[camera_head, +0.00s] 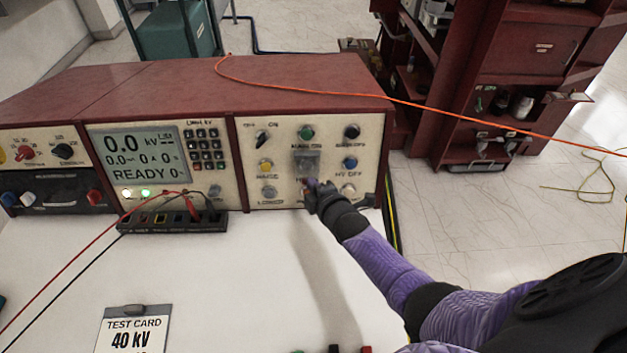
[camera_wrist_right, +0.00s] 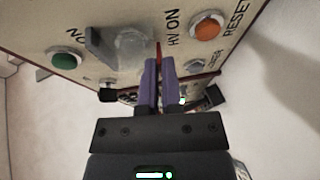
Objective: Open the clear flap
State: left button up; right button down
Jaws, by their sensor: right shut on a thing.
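The clear flap (camera_head: 306,162) is a small greyish see-through cover on the cream front panel of the red console, below a green button. It also shows in the right wrist view (camera_wrist_right: 131,50), beside the "HV ON" label. My right gripper (camera_head: 314,187) is at the flap's lower edge. In the right wrist view its purple fingers (camera_wrist_right: 159,66) are closed together, with a thin red strip between their tips at the flap's edge. The fingers partly hide that edge. My left gripper is not in view.
Knobs and buttons surround the flap, including an orange button (camera_wrist_right: 207,26) and a green one (camera_wrist_right: 66,60). A black terminal strip (camera_head: 172,222) with red and black leads stands left. An orange cable (camera_head: 450,107) crosses above. The white bench top (camera_head: 240,290) has free room.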

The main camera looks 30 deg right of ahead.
jog(key=r+g+p, duration=0.1)
jog(key=g+p, duration=0.1)
jog(key=s+r+m+g+y+p, duration=0.1)
jog(key=g+p, duration=0.1)
jog(key=p, duration=0.1)
jog(key=shift+s+a+r, duration=0.1)
jog(key=shift+a+r, duration=0.1)
jog(key=shift+r, duration=0.15)
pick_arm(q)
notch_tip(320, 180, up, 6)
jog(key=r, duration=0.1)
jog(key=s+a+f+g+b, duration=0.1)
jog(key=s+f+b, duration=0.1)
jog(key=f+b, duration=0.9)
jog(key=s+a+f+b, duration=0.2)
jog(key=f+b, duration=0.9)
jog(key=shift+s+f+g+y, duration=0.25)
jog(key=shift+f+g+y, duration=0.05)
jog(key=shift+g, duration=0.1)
pick_arm(e)
notch_tip(320, 180, up, 7)
jog(key=w+m+g+y, duration=0.1)
jog(key=m+g+y, duration=0.2)
jog(key=g, duration=0.8)
jog(key=shift+w+d+f+g+y, duration=0.2)
jog(key=shift+w+d+g+y, duration=0.15)
jog(key=shift+y, duration=0.85)
